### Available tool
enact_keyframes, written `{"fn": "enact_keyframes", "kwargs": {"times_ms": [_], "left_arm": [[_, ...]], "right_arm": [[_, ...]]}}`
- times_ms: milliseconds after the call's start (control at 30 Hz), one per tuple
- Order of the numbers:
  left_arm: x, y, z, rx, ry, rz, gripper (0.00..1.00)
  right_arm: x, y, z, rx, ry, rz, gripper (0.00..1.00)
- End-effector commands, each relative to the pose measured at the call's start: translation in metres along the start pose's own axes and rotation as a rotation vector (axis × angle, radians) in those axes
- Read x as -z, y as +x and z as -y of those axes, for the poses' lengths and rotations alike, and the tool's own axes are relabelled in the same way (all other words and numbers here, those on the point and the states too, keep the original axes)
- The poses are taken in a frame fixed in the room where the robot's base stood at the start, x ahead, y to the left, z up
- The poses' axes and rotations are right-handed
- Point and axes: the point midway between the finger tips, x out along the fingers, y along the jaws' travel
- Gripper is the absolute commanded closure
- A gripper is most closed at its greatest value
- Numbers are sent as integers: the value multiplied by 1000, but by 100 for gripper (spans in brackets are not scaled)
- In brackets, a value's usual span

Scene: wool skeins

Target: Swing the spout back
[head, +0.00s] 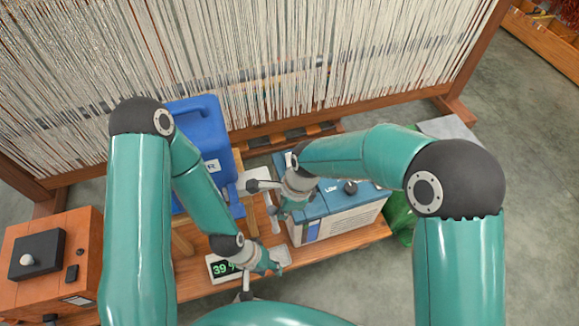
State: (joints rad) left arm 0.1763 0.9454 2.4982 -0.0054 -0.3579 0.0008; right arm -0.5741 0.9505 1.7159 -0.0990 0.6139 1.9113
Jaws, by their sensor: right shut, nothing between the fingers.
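A large blue canister (203,130) stands on the wooden bench left of centre, with a white label ending in "R" on its side. I cannot clearly make out its spout; the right gripper overlaps the area beside the canister's lower right side. My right gripper (268,203) is there, shut and empty, between the canister and a blue-topped box. Whether it touches anything is not clear. My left gripper (264,272) is lower, over the bench's front edge beside a small display; whether it is open or shut is not clear. My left forearm hides part of the canister.
The display (218,267) reads 39 %. The blue-topped box (338,223) stands right of the grippers, partly behind my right arm. A loom with pale threads (270,60) spans the back. A wooden box (75,245) with a dark panel is at left. Green material lies at right.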

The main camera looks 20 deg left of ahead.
Motion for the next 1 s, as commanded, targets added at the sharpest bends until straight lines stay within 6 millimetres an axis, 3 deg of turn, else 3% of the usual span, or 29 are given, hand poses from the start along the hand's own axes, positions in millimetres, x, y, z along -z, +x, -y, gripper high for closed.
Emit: {"fn": "enact_keyframes", "kwargs": {"times_ms": [600, 1000], "left_arm": [[0, 0, 0, 0, 0, 0, 60], [0, 0, 0, 0, 0, 1, 60]], "right_arm": [[-2, -73, -7, 7, 2, 4, 100], [-1, -79, -8, 4, 6, 2, 100]]}}
